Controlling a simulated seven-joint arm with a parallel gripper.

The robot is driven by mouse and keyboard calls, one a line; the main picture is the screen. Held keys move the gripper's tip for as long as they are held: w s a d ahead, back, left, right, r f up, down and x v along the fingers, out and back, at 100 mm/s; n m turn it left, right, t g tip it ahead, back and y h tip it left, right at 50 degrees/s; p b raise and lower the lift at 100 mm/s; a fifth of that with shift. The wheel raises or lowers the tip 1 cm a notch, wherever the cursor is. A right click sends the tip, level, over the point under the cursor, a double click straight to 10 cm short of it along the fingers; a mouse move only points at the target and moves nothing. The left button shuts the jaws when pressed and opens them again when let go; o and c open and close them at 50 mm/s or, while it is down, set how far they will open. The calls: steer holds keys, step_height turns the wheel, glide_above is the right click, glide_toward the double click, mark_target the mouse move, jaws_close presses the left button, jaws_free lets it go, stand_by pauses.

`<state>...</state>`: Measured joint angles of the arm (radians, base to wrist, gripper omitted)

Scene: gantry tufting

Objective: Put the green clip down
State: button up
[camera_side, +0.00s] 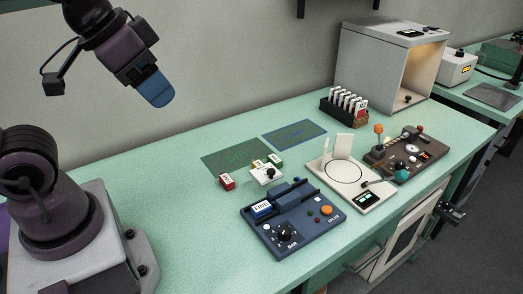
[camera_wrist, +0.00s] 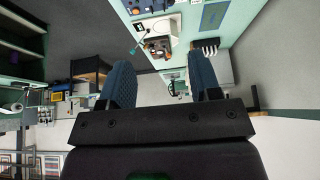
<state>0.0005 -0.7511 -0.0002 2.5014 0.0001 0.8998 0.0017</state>
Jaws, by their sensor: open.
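A small green block with a white label, probably the green clip (camera_side: 276,159), sits on the table near the front edge of the dark green mat (camera_side: 232,153). It is small in the side view, and I cannot make it out in the wrist view. My gripper (camera_side: 157,92) is raised high above the left part of the table, well apart from the block. In the wrist view its two blue fingers (camera_wrist: 163,82) stand wide apart with nothing between them.
A red block (camera_side: 227,181) and a white piece with a black knob (camera_side: 266,175) lie near the green block. A blue control box (camera_side: 290,222), a white device (camera_side: 350,185) and a dark device (camera_side: 408,155) stand to the right. The left table surface is clear.

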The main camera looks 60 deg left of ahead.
steer(key=shift+f, duration=0.1)
steer(key=n+g, duration=0.6)
steer(key=n, duration=1.2)
glide_above(275, 158)
step_height(275, 158, down, 23)
step_height(275, 158, down, 12)
steer(key=shift+r, duration=0.1)
